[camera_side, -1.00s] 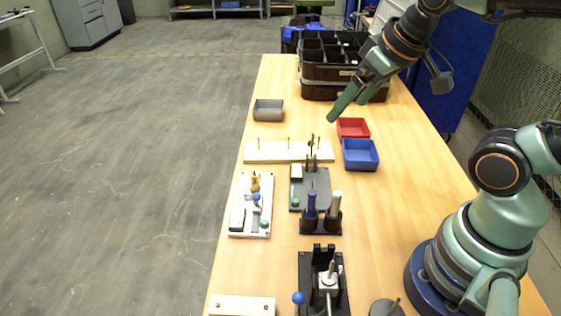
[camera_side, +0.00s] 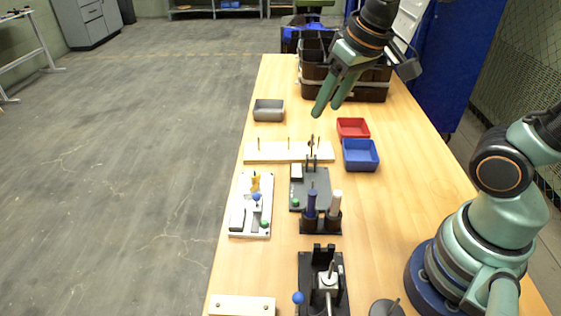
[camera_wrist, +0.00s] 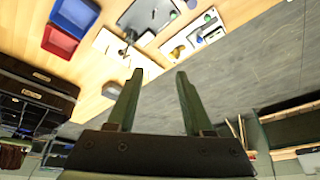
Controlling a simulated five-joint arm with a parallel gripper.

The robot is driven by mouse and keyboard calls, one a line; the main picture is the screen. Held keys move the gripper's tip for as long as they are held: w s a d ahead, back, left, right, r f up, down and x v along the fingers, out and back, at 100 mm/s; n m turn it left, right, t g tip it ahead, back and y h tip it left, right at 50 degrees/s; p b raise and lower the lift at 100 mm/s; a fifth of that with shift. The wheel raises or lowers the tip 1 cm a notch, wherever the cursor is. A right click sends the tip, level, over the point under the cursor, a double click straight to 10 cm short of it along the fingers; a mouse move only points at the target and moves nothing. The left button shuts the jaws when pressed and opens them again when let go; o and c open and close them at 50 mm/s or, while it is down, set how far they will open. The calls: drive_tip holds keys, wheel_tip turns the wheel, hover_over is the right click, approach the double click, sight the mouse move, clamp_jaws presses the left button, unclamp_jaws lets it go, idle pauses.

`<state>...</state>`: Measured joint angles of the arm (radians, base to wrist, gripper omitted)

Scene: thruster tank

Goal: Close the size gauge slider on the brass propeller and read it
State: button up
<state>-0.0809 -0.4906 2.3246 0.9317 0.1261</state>
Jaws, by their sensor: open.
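A white gauge plate (camera_side: 238,222) lies on the left part of the bench, with a small brass piece (camera_side: 255,182), apparently the propeller, at its far end. A blue knob (camera_side: 256,196), perhaps the slider's, stands close in front of the brass piece; whether they touch is too small to tell. A green knob (camera_side: 264,223) is at the near end. The wrist view also shows the brass piece (camera_wrist: 178,52). My gripper (camera_side: 325,110) is open and empty, high above the bench's far half, beyond and right of the plate. No reading can be made out.
A pegged wooden board (camera_side: 265,152), a dark plate fixture (camera_side: 318,188) and a holder with two upright handles (camera_side: 320,226) stand near the gauge. Red (camera_side: 353,127) and blue (camera_side: 360,155) bins are to the right, a grey bin (camera_side: 268,110) at the far left. Black crates (camera_side: 342,90) stand behind.

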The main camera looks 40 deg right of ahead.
drive_tip(key=w+a+f+g, duration=0.3)
drive_tip(key=w+a+f, duration=0.1)
drive_tip(key=w+a, duration=0.15)
drive_tip(key=m+g, duration=0.1)
drive_tip(key=m, duration=0.1)
approach(256, 194)
wheel_tip(256, 194, down, 10)
drive_tip(key=shift+w+a+f, duration=0.1)
drive_tip(key=shift+w+f, duration=0.05)
drive_tip(key=shift+f, duration=0.1)
clamp_jaws()
drive_tip(key=shift+r, duration=0.1)
idle(1.3)
